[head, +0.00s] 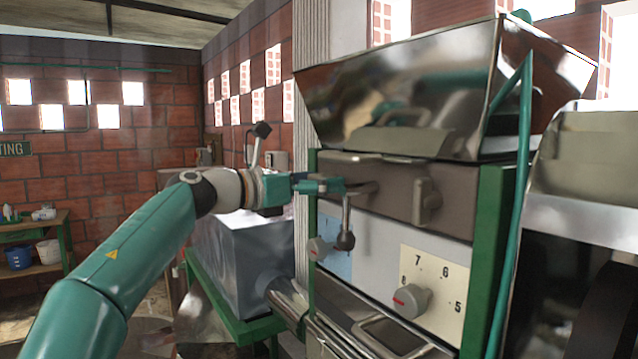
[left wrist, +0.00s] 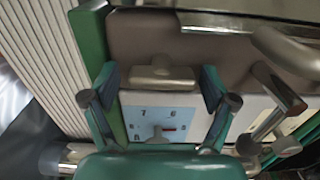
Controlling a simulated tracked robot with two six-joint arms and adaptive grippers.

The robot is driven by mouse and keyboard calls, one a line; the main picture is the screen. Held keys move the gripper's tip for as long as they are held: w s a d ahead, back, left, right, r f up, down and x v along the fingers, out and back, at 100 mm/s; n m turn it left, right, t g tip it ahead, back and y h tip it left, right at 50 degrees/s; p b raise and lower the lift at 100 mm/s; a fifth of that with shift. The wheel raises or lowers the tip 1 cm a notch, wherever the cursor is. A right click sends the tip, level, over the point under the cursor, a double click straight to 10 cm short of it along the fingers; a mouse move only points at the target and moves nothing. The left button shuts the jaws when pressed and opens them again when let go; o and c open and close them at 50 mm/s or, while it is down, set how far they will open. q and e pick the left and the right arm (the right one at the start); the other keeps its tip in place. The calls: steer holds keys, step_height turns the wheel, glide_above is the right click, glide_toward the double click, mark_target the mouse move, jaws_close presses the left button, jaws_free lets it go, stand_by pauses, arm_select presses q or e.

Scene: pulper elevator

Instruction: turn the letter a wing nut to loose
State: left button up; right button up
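A metal wing nut (left wrist: 160,74) sits on the brown panel in the left wrist view, its wings lying level across the picture. My left gripper (left wrist: 159,84) is open, with one finger on each side of it; I cannot tell whether they touch it. In the head view my left gripper (head: 332,187) is at the left end of the panel (head: 395,190) and hides most of that nut. Another wing nut (head: 427,203) stands upright further right on the panel. I see no readable letter by either nut. My right gripper is not in view.
A lever with a dark ball (head: 345,240) hangs just right of my left gripper. Below are a blue dial plate (head: 338,262) and a cream dial plate (head: 450,290) with a red-marked knob (head: 410,300). A steel hopper (head: 400,95) overhangs the panel. A green post (left wrist: 90,45) stands at left.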

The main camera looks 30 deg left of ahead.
arm_select(q)
steer(key=shift+s, duration=0.1)
steer(key=v, duration=1.1)
steer(key=shift+s+a, duration=0.15)
steer(key=shift+s, duration=0.2)
steer(key=shift+f, duration=0.15)
